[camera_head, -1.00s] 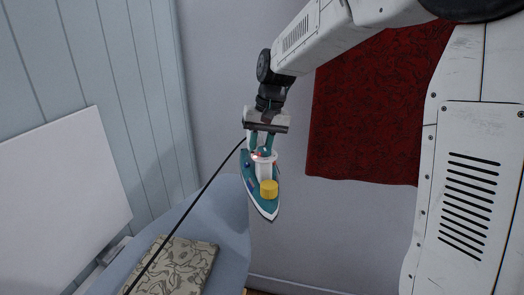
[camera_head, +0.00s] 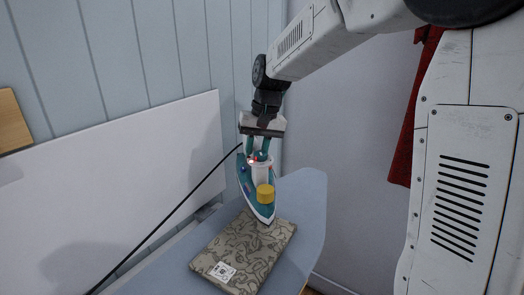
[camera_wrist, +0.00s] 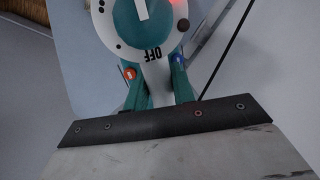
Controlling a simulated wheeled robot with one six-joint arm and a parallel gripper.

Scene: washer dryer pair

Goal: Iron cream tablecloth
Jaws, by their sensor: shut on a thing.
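My gripper (camera_head: 259,145) is shut on the teal and white iron (camera_head: 262,188), which has a yellow cap and a lit red light. The iron hangs nose down, its tip in front of the far edge of the folded patterned cloth (camera_head: 245,250); I cannot tell if it touches. The cloth is grey-beige with dark swirls and a small white label, and lies on the blue ironing board (camera_head: 308,205). No plain cream cloth shows. In the wrist view the iron (camera_wrist: 145,40) shows its dial marked OFF between the fingers.
A black cord (camera_head: 165,217) runs from the iron to the lower left. A white panel (camera_head: 130,170) stands along the left wall. A red patterned cloth (camera_head: 408,130) hangs at the right, partly behind my arm. The board's far end is clear.

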